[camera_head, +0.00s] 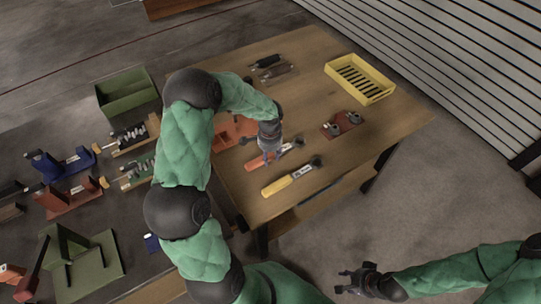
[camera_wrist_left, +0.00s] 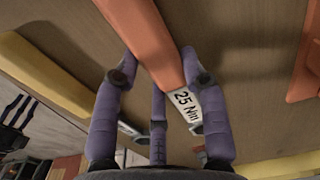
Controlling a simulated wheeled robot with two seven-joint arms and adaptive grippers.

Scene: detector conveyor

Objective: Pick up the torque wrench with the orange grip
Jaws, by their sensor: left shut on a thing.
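The torque wrench with the orange grip (camera_head: 254,164) lies across the wooden table under my left gripper (camera_head: 270,157). In the left wrist view its orange grip (camera_wrist_left: 145,38) runs down between the fingers, with a white "25 Nm" label (camera_wrist_left: 186,105) beyond it. My left gripper (camera_wrist_left: 160,80) is shut on this wrench near where the grip meets the label. I cannot tell whether the wrench is clear of the tabletop. My right gripper (camera_head: 352,281) is off the table at the lower right, empty, its fingers apart.
A yellow-grip wrench (camera_head: 277,186) lies close in front. A yellow slotted tray (camera_head: 332,70), a red-brown holder with grey parts (camera_head: 328,130) and dark tools (camera_head: 266,62) are on the table (camera_head: 300,100). An orange-red flat piece (camera_head: 225,135) lies left. A green bin (camera_head: 125,98) stands far left.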

